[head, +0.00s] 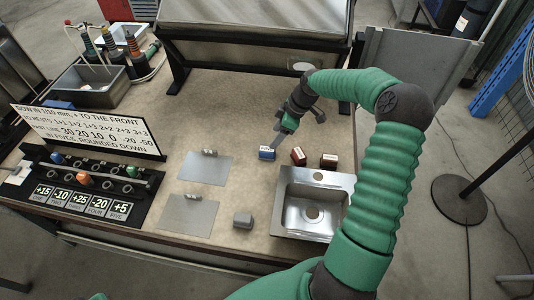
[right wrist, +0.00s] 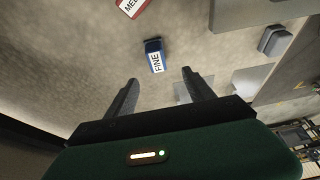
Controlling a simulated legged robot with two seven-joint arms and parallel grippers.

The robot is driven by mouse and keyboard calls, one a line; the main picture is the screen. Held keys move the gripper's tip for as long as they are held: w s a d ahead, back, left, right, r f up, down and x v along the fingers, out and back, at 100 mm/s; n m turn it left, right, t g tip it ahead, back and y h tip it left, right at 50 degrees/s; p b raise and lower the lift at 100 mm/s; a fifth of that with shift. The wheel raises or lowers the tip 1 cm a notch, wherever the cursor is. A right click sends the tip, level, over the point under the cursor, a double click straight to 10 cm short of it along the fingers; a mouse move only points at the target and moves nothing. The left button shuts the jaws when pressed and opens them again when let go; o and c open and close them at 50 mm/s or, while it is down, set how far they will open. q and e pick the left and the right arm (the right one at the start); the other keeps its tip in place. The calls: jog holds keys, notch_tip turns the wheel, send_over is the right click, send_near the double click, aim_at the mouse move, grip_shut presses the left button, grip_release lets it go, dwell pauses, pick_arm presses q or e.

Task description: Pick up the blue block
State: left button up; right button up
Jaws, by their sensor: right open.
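The blue block (head: 267,153) stands on the tan bench top, just left of the sink's back corner in the head view. It has a white label, which reads "FINE" in the right wrist view (right wrist: 154,57). My right gripper (head: 278,137) is above and just behind the block in the head view. In the right wrist view its two fingers (right wrist: 160,85) are spread apart with nothing between them, and the block lies beyond the fingertips, apart from them. My left gripper does not show.
A red-brown block (head: 298,156) and another dark red block (head: 329,160) stand to the right, behind the metal sink (head: 283,212). A grey block (head: 242,220) and grey plates (head: 206,170) lie to the left. A sign board (head: 85,130) stands farther left.

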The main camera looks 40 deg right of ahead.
aim_at(268, 149)
jog(key=x, duration=0.5)
jog(key=shift+w+f, duration=0.1)
jog(key=shift+f, duration=0.15)
jog(key=shift+w+d+f, duration=0.1)
jog(key=shift+f, duration=0.25)
jog(key=x, duration=0.4)
jog(key=shift+d+f, duration=0.2)
jog(key=shift+d, duration=0.05)
jog(key=shift+w+a+f, duration=0.15)
jog(key=shift+f, duration=0.1)
jog(key=shift+c, duration=0.9)
grip_shut()
